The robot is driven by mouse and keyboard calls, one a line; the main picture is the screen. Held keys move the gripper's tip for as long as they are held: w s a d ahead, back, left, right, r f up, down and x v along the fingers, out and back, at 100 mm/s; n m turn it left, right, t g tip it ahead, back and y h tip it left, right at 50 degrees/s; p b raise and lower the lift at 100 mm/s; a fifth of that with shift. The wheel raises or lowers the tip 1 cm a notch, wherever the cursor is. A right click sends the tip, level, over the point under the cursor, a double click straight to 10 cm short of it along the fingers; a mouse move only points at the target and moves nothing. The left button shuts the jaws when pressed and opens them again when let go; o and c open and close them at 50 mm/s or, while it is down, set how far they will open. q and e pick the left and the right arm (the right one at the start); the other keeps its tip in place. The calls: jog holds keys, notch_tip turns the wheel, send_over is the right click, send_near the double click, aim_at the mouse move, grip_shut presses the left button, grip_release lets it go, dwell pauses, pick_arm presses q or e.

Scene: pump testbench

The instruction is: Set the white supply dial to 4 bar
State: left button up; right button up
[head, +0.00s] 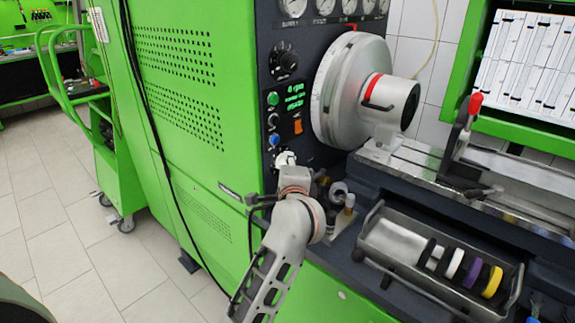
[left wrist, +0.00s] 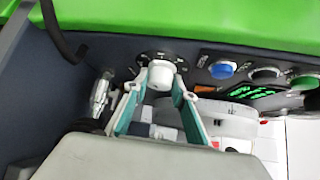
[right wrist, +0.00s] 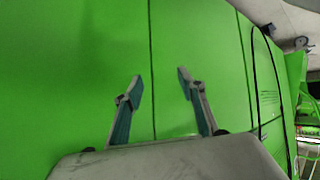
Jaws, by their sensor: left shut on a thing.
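The white supply dial (head: 285,157) sits low on the dark control panel, below a blue button. In the left wrist view the white dial (left wrist: 162,74) is between the two fingertips of my left gripper (left wrist: 160,84), with a marked scale partly visible around it. My left gripper is shut on the dial. In the head view my left wrist covers the lower part of the dial and most of the fingers. The dial's pointer and exact setting cannot be read. My right gripper (right wrist: 159,84) is open and empty, facing a plain green surface.
A green digital display (head: 294,96), an orange switch (head: 298,126) and a black knob (head: 284,62) are above the dial. A large metal drum (head: 345,90) stands to the right. A tray (head: 400,245) with coloured rings lies at lower right. Metal fittings (left wrist: 101,95) are close beside the left fingers.

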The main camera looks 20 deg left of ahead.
pick_arm(q)
jog(key=o, duration=1.1)
